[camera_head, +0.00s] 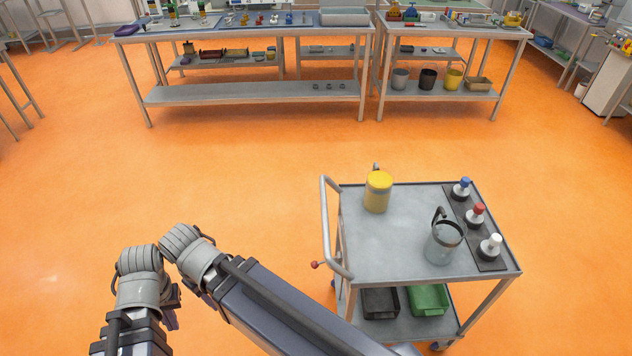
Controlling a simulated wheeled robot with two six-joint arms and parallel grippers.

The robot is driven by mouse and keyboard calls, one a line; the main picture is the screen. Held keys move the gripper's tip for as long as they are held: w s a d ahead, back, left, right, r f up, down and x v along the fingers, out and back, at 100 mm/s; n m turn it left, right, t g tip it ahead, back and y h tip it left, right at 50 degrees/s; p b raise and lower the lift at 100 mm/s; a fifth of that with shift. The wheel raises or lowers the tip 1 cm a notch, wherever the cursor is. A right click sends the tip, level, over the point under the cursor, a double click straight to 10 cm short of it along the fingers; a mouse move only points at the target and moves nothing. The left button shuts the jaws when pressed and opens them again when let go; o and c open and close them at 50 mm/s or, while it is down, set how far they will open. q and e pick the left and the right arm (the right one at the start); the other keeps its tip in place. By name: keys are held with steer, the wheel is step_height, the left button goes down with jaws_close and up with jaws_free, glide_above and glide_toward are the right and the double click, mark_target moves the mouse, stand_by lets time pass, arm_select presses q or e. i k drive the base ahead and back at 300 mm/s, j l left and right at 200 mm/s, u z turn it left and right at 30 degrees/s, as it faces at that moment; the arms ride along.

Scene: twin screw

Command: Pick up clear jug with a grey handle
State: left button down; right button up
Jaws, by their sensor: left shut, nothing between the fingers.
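The clear jug (442,246) stands upright on the top of a grey cart (385,235), toward its front right. It has a dark rim and a dark grey handle (437,216) at its far left side. My left arm fills the lower left of the view, left of the cart. My left gripper (170,317) is shut and empty, far from the jug; its fingers are mostly hidden behind the arm and hard to make out. My right gripper is not in view.
Black and green bins sit below. Orange floor is clear between cart and back tables (250,93).

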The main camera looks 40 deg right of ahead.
mark_target(381, 180)
steer(key=i+j+u, duration=0.15)
steer(key=i, duration=0.2)
steer(key=i+j+u, duration=0.15)
steer(key=i+z, duration=0.4)
steer(key=i, duration=0.15)
steer(key=i+j+z, duration=0.35)
steer(key=i, duration=0.2)
steer(key=i+l+z, duration=0.1)
steer(key=i+z, duration=0.15)
steer(key=z, duration=0.25)
steer(key=i+z, duration=0.25)
steer(key=z, duration=0.25)
steer(key=i+z, duration=0.25)
steer(key=z, duration=0.2)
steer(key=i+j+z, duration=0.15)
steer(key=z, duration=0.35)
steer(key=i+z, duration=0.3)
steer(key=i+j+z, duration=0.1)
steer(key=z, duration=0.2)
steer(key=j, duration=0.1)
